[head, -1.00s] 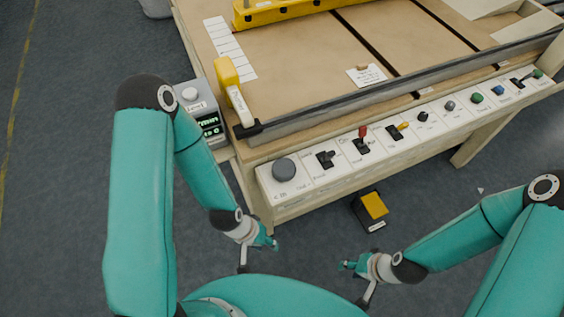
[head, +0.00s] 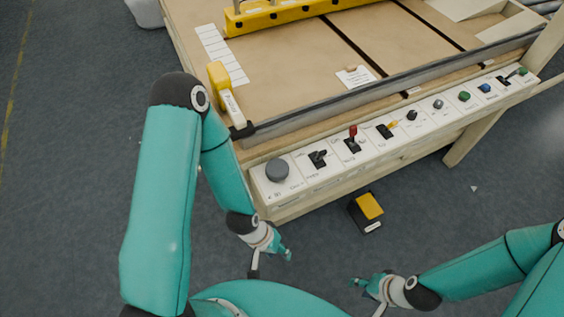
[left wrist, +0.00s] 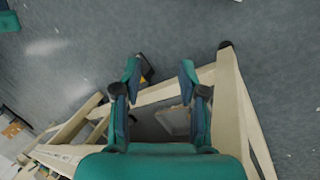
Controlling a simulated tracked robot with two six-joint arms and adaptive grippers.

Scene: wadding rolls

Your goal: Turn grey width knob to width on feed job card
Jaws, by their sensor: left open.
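The grey width knob (head: 277,170) is the large round knob at the left end of the white control panel on the table's front edge. A small card (head: 355,76) lies on the tabletop behind the panel; its writing is too small to read. My left gripper (head: 288,255) is in front of and below the panel, apart from the knob. In the left wrist view its two fingers (left wrist: 159,75) are spread with nothing between them. My right gripper (head: 356,283) is low in front of the table, away from the panel; its finger state is unclear.
Several switches and buttons, including a red-handled lever (head: 352,135), line the panel right of the knob. A yellow-handled lever (head: 221,82) stands at the table corner. A yellow and black pedal (head: 369,207) is on the floor below. Open floor lies in front of the table.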

